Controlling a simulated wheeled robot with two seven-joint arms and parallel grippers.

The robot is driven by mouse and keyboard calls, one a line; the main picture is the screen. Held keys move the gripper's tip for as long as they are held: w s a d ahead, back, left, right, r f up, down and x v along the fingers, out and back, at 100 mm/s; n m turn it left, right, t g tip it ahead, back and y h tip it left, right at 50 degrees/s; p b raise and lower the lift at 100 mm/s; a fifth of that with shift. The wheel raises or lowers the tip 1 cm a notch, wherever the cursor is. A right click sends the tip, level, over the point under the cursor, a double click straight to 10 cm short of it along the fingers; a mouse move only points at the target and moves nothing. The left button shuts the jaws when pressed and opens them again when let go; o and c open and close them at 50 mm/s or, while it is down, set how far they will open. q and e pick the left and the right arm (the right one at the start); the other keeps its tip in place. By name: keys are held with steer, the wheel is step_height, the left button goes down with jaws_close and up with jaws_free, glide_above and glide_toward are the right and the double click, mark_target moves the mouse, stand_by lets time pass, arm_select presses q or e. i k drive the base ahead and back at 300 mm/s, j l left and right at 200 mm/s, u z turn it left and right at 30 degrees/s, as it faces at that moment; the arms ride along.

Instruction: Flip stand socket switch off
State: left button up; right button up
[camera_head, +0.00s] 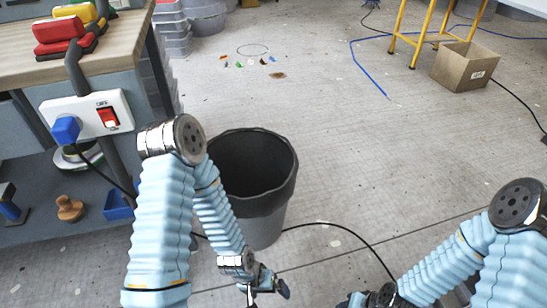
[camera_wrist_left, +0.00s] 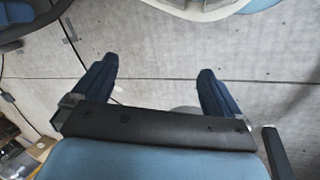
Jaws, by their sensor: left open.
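The stand socket (camera_head: 88,101) is a white panel on the front of the workbench at the left of the head view. Its red rocker switch (camera_head: 108,116) sits on the right half, with small lettering I cannot read surely. A blue plug (camera_head: 66,130) is in the left half. My left gripper (camera_head: 264,285) hangs low at the bottom centre of the head view, well to the right of and below the socket. In the left wrist view its two dark blue fingers (camera_wrist_left: 156,66) are spread apart with only floor between them. My right gripper is mostly cut off at the bottom edge.
A black bin (camera_head: 247,205) stands on the floor beside my left arm. The workbench (camera_head: 110,50) carries red and yellow clamp-like tools (camera_head: 65,32). A dark pipe passes behind the socket. A cable crosses the floor.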

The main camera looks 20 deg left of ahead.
mark_target(107, 115)
steer(key=u, duration=1.85)
